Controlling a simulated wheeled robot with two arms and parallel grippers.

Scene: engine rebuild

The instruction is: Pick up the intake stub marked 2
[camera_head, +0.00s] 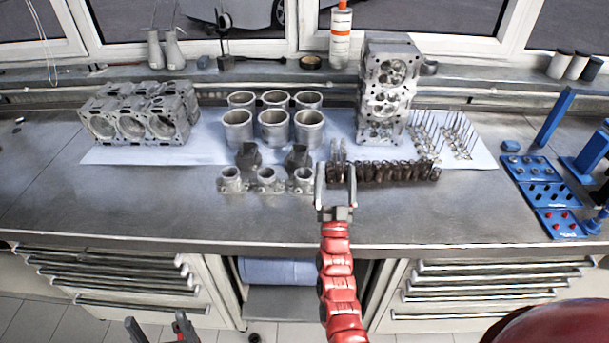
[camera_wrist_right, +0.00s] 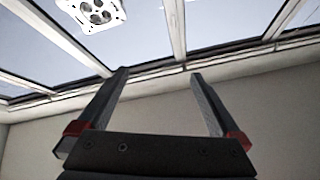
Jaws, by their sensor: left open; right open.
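Three small grey metal stubs with round openings stand in a row on the bench in the head view: a left one (camera_head: 231,181), a middle one (camera_head: 266,181) and a right one (camera_head: 302,181). I cannot read any number on them. My right gripper (camera_head: 336,178) is open and empty, just right of the right stub in the picture, with its fingers pointing away. It also shows open in the right wrist view (camera_wrist_right: 159,80), against windows and a pale wall. My left gripper (camera_head: 158,324) is open and low at the bottom left, in front of the drawers.
Two dark parts (camera_head: 248,157) stand behind the stubs, with cylinder liners (camera_head: 274,127) behind them. A row of dark springs (camera_head: 395,172) lies right of my right gripper. An engine block (camera_head: 140,115) is at the left. The bench front (camera_head: 130,215) is clear.

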